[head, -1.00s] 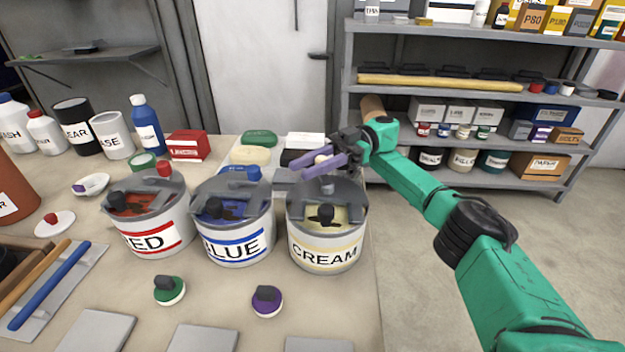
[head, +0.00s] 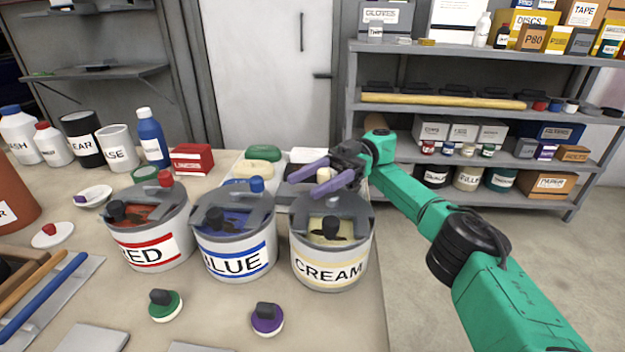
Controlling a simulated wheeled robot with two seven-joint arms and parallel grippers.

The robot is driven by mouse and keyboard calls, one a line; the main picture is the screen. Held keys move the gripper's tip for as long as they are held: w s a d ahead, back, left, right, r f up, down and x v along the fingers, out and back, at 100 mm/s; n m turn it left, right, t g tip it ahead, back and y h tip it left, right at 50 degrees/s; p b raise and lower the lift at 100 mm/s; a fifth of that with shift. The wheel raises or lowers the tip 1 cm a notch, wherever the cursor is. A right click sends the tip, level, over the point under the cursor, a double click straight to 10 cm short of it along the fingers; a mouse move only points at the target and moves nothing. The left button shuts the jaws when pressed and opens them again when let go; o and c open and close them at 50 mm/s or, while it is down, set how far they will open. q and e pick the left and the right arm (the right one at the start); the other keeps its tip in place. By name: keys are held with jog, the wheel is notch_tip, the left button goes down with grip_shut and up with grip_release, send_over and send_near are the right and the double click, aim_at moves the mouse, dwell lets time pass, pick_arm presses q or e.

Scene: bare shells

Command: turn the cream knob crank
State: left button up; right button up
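The cream pot (head: 331,272) stands at the right end of a row of three lidded pots near the table's right edge. A dark grey crank lies across its top, with a pale cream knob (head: 323,174) at the back. My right gripper (head: 302,187) reaches in from the right with its purple fingers parted. The knob shows between the fingers, one on each side. I cannot tell whether they touch it. The fingers hide part of the knob and the crank's back end. My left gripper is out of view.
The blue pot (head: 235,262) stands close at the left, its blue knob (head: 257,184) up at the back. The red pot (head: 150,252) is beyond it. Green (head: 165,306) and purple (head: 267,319) knobbed discs lie in front. A shelf (head: 480,48) stands behind the arm.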

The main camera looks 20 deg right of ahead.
jog(key=shift+r, duration=0.15)
jog(key=shift+r, duration=0.3)
pick_arm(q)
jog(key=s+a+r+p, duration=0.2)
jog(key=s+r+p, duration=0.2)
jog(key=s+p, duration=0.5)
jog(key=shift+p, duration=0.45)
pick_arm(e)
notch_tip(320, 180, up, 19)
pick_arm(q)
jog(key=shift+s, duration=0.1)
pick_arm(e)
jog(key=shift+r, duration=0.1)
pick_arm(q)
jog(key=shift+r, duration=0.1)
pick_arm(e)
jog(key=shift+w, duration=0.1)
